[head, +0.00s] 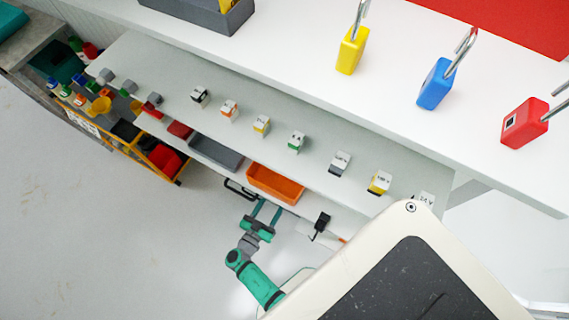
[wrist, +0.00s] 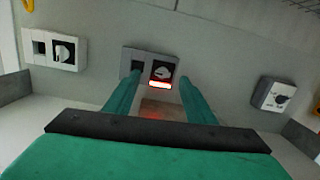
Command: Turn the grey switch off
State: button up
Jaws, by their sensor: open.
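In the wrist view, a grey switch (wrist: 149,62) is on the pale wall straight ahead. It has a dark square on its left and a black square with a small round knob (wrist: 163,71) on its right. A bright red-white light (wrist: 159,86) glows just below the knob. My gripper (wrist: 158,77) is open, with its two green fingers pointing at the switch, one on each side of the knob in the picture. I cannot tell whether they touch it. In the head view, my gripper (head: 267,211) is beside the lower shelf, and I cannot make out the grey switch there.
In the head view, an orange bin (head: 275,184) and a grey bin (head: 215,153) are near my gripper. Small labelled blocks line the shelf above. The floor at left is clear.

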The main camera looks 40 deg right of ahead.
jog(key=w+d+r+h, duration=0.1)
jog(key=w+d+r, duration=0.1)
jog(key=w+d, duration=0.4)
jog(key=d, duration=0.4)
jog(key=shift+m, duration=0.4)
jog(key=shift+d, duration=0.1)
jog(key=shift+c, duration=0.3)
jog(key=c, duration=1)
